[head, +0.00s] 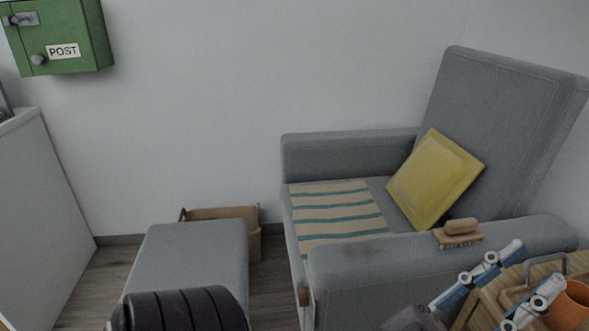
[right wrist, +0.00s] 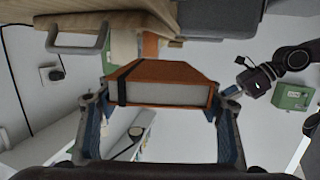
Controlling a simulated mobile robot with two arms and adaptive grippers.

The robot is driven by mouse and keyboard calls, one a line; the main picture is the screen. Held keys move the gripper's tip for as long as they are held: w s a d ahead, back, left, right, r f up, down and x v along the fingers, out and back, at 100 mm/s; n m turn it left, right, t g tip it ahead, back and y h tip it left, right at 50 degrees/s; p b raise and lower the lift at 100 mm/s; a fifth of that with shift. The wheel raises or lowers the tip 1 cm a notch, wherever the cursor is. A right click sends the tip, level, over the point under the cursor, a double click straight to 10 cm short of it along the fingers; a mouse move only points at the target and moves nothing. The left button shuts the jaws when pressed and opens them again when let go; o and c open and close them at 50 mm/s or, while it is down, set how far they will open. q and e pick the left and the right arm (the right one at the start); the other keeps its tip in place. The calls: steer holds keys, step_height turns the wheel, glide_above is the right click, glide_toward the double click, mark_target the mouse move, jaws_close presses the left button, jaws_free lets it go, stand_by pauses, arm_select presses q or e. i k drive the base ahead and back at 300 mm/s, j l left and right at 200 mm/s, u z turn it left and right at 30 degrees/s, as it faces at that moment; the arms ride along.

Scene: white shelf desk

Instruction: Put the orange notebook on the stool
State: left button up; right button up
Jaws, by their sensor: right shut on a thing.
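The orange notebook (right wrist: 165,80) has a black strap and pale page edges. It shows in the right wrist view, held between the fingers of my right gripper (right wrist: 160,107), which is shut on it.
A grey armchair (head: 355,160) with a yellow cushion (head: 434,180) and striped cloth (head: 335,213) stands right of the stool. A brush (head: 460,233) lies on its armrest. A basket (head: 250,215) sits behind the stool. A wooden item with a handle (head: 548,266) and an orange pot (head: 572,306) are near.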

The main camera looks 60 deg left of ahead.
mark_target(169, 263)
steer(key=k+j+u, duration=0.1)
steer(key=u, duration=0.3)
steer(key=k+j+u, duration=0.1)
steer(key=u, duration=0.3)
steer(key=j+u, duration=0.5)
steer(key=u, duration=0.25)
steer(key=j+u, duration=0.2)
steer(key=j, duration=0.75)
steer(key=j+u, duration=0.2)
steer(key=j, duration=0.7)
steer(key=i+j+u, duration=0.2)
steer(key=j, duration=0.7)
steer(key=k+j, duration=0.05)
